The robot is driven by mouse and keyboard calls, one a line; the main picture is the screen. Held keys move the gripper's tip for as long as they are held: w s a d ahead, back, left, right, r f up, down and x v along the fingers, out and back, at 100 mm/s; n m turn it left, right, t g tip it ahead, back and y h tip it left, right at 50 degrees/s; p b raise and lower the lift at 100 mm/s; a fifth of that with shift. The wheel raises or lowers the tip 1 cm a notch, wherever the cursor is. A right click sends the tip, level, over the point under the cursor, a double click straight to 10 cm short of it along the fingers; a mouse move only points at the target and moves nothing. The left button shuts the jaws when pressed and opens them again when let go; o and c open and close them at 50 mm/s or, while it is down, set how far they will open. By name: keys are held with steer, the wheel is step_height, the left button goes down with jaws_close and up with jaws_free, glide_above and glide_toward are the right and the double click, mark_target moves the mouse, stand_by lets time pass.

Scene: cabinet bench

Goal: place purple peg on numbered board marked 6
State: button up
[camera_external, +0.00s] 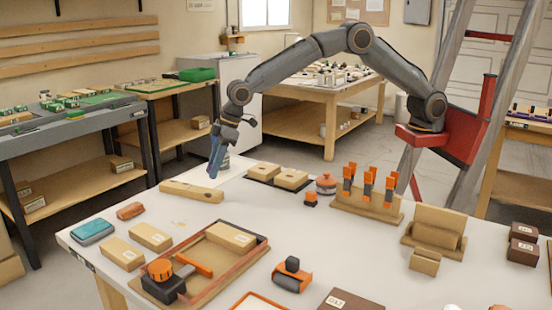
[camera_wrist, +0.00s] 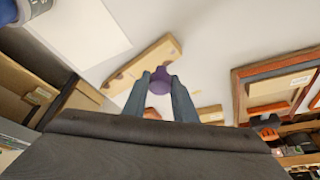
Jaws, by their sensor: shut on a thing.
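A purple peg (camera_wrist: 160,80) with a rounded top sits between the fingertips of my gripper (camera_wrist: 160,84) in the wrist view. In the external view my gripper (camera_external: 214,172) points down at the table's far left part, and I cannot make out the peg there. A long wooden board (camera_external: 191,191) lies on the table just below and to the left of my gripper. In the wrist view this board (camera_wrist: 143,64) runs diagonally behind the peg, with small dark spots that look like holes. I cannot read any number on it. The peg appears apart from the board, though the height is unclear.
Wooden blocks (camera_external: 151,236), a red-rimmed frame (camera_external: 262,245) and a holder with orange-handled tools (camera_external: 366,205) occupy the front and right.

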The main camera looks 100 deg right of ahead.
mark_target(215, 191)
steer(key=shift+f+p, duration=0.4)
steer(key=shift+f, duration=1.95)
steer(key=shift+f, duration=0.2)
steer(key=o, duration=1)
steer(key=shift+s+r, duration=0.1)
steer(key=shift+r, duration=0.5)
steer(key=a+b+v, duration=0.1)
steer(key=b+v, duration=0.1)
steer(key=v, duration=0.9)
steer(key=s+d+f+g, duration=0.1)
steer(key=s+d+f, duration=0.1)
steer(key=s, duration=1.3)
steer(key=s+d+f+m+g, duration=0.1)
steer(key=s+d, duration=0.4)
steer(key=s, duration=1.1)
steer(key=s+d+f+m+g, duration=0.1)
steer(key=s+d+f, duration=0.3)
steer(key=s, duration=1.2)
steer(key=shift+f+g+h, duration=0.4)
steer(key=shift+f+g, duration=0.25)
steer(key=shift+g, duration=0.05)
